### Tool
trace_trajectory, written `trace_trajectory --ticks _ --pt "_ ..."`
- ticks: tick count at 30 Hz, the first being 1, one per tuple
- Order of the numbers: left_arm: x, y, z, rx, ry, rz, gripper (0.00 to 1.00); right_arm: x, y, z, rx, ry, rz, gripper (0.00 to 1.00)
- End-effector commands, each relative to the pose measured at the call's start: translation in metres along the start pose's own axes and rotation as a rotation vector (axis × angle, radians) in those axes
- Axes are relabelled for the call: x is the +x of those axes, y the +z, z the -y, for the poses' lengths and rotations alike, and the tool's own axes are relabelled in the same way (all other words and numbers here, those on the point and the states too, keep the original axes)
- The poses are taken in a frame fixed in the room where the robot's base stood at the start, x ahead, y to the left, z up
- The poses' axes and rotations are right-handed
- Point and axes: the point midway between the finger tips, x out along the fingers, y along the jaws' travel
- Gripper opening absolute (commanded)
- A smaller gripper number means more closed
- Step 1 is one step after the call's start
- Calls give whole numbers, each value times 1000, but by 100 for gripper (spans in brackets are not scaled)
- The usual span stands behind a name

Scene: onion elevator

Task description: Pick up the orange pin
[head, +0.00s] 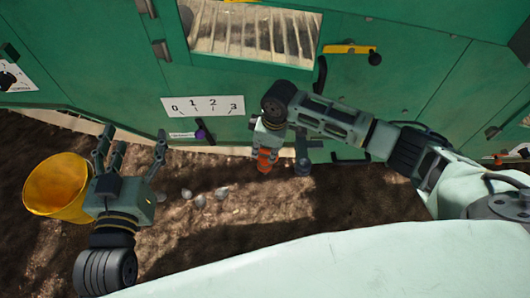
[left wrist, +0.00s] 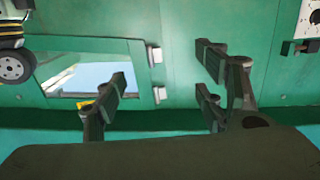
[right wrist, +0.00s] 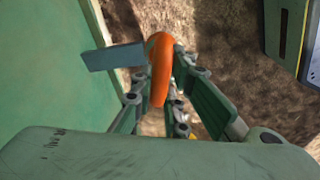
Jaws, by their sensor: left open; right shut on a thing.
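The orange pin (head: 264,160) is in my right gripper (head: 272,143), beside the green machine wall and below the 0–3 scale plate. In the right wrist view the pin (right wrist: 160,62) is a curved orange piece between the fingers, which are shut on it. A blue-grey flat bar (right wrist: 112,57) lies beside the pin there; I cannot tell whether they touch. The pin's far end is partly hidden. My left gripper (head: 131,150) is open and empty over the soil at the left. Its spread fingers (left wrist: 160,92) face the green wall in the left wrist view.
A yellow bucket (head: 55,188) is just left of my left gripper. The scale plate (head: 203,106) and a small purple-black knob (head: 203,132) are on the green wall. A yellow handle (head: 348,49) is higher up. Several pale lumps (head: 200,201) lie on the open soil.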

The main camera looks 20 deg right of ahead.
Motion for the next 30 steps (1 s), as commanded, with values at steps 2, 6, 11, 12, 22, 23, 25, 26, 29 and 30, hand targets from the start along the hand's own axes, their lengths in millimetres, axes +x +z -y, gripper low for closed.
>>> trace_trajectory --ticks 2,6,11,12,22,23,25,26,29,30 --pt "0 1 0 0 0 11 65 -3 -1 -1 0 2 -1 0" --pt "-3 19 4 2 -8 97 65 -11 -2 -1 1 3 -2 0" --pt "-11 43 7 3 -15 220 65 -25 -4 -2 1 3 -2 0" --pt "-14 50 8 3 -17 257 65 -28 -5 -1 0 3 -2 0" --pt "-50 104 16 2 -35 558 65 -61 -10 -3 0 6 -3 0" --pt "-53 108 16 1 -37 584 65 -64 -10 -3 1 6 -3 0" --pt "-63 118 18 0 -40 643 65 -70 -11 -3 1 6 -2 0" --pt "-67 121 18 0 -41 667 65 -72 -11 -3 1 6 -2 0" --pt "-80 132 19 -2 -46 742 65 -80 -12 -3 1 6 -2 0" --pt "-86 136 20 -2 -47 770 65 -83 -13 -2 1 5 -3 0"
